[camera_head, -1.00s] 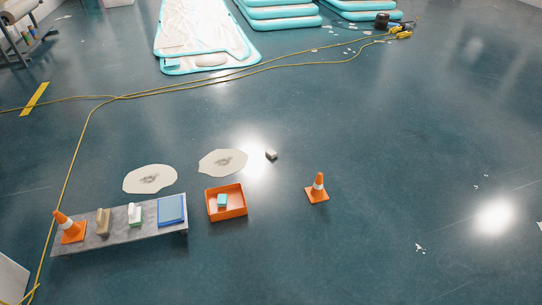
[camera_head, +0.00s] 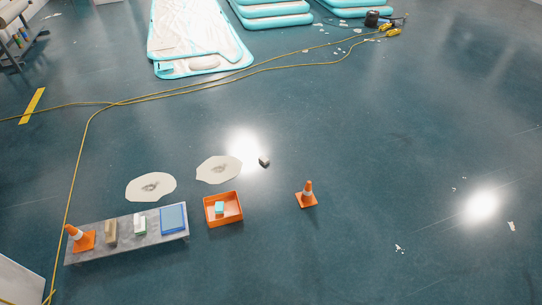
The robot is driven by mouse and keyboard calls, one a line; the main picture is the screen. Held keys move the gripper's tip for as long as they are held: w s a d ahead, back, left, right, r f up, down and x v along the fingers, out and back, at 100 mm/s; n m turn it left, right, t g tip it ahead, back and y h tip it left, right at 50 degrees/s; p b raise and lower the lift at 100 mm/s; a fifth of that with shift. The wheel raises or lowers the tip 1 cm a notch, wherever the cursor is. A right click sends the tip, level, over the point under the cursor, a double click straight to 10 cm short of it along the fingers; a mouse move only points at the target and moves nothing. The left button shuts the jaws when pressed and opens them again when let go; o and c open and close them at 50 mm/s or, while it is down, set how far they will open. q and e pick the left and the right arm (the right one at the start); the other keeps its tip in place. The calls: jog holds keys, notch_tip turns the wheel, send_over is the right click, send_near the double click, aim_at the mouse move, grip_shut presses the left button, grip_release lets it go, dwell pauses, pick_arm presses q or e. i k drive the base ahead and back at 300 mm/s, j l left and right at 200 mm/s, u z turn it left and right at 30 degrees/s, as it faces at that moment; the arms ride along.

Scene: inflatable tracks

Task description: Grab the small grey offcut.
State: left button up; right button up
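The small grey offcut (camera_head: 264,161) lies on the dark green floor, just right of a pale flat patch and a bright light reflection. It is a small block with a lighter top and a darker side. Nothing touches it. Neither of my grippers is in view.
An orange tray (camera_head: 239,216) holding a turquoise block (camera_head: 219,208) stands nearer me. A low grey bench (camera_head: 150,240) bears a cone, blocks and a blue item (camera_head: 173,217). An orange cone (camera_head: 307,195) stands right of the tray. Yellow cables (camera_head: 200,84) cross the floor. The right side is largely clear.

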aim_at(263, 160)
jog(key=i+l+z, duration=0.55)
jog(key=i+z, duration=1.1)
jog(key=i+u, duration=0.1)
jog(key=i, duration=0.55)
jog(key=i+l, duration=0.2)
jog(key=i, duration=0.45)
jog(key=i+j+u, duration=0.2)
jog(key=u, duration=0.2)
jog(key=i+j+u, duration=0.1)
jog(key=i+u, duration=0.5)
jog(key=u, duration=0.25)
jog(key=i+u, duration=0.3)
jog(key=u, duration=0.15)
jog(key=i+l+u, duration=0.2)
jog(key=u, duration=0.2)
jog(key=i, duration=0.1)
